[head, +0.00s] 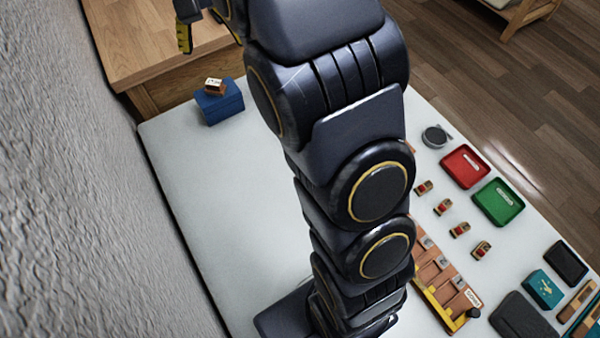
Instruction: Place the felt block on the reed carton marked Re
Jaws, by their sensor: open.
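My gripper (210,38) is at the top left, partly cut off by the frame's top edge. Its yellow-and-black fingers are apart, with nothing seen between them. A small brown block with a white label (214,86) rests on a blue box (220,105) at the far left end of the white table. My gripper appears above and beyond this pair in the picture. The label is too small to read, so I cannot tell for certain which is the felt block or the carton marked Re. My arm hides the table's middle.
Several small red-and-brown pieces (443,207) stand right of my arm, beside a red tray (465,166) and green tray (497,202). A wooden key model (445,280), teal box (543,288) and dark cases lie nearer.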

